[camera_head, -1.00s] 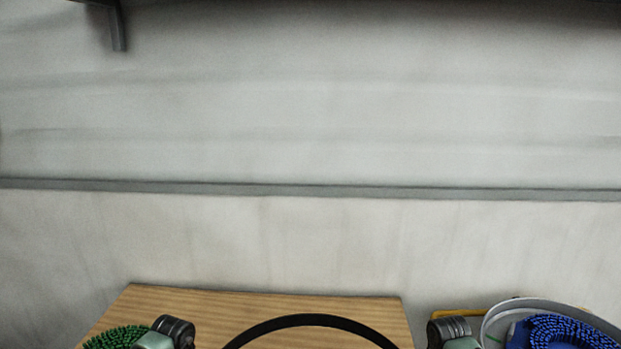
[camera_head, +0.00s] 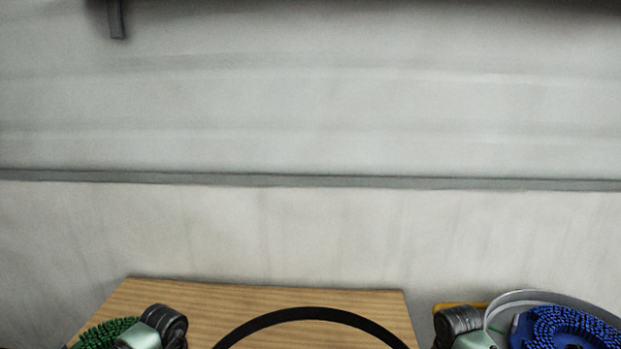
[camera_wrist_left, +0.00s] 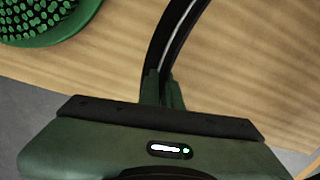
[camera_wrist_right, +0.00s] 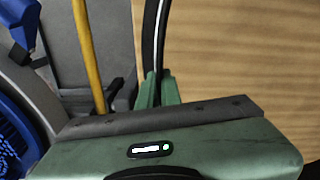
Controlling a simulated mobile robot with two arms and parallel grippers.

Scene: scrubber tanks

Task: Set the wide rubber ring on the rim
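The wide rubber ring is a thin black hoop (camera_head: 305,314); only its far arc shows at the bottom of the head view. It also shows in the left wrist view (camera_wrist_left: 176,30) and the right wrist view (camera_wrist_right: 151,30). My left gripper (camera_wrist_left: 162,77) is closed on the ring's left side, one finger on each side of the band. My right gripper (camera_wrist_right: 159,78) is closed on its right side in the same way. Both grippers hold it over a wooden surface; the height cannot be told. The rim cannot be made out in these views.
A wooden tabletop (camera_head: 220,294) lies below. A green bristled brush (camera_wrist_left: 40,15) is at the left. At the right are a blue bristled brush (camera_head: 565,330), a grey hoop (camera_head: 520,297) and a yellow bar (camera_wrist_right: 88,50). A pale wall (camera_head: 300,235) stands behind.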

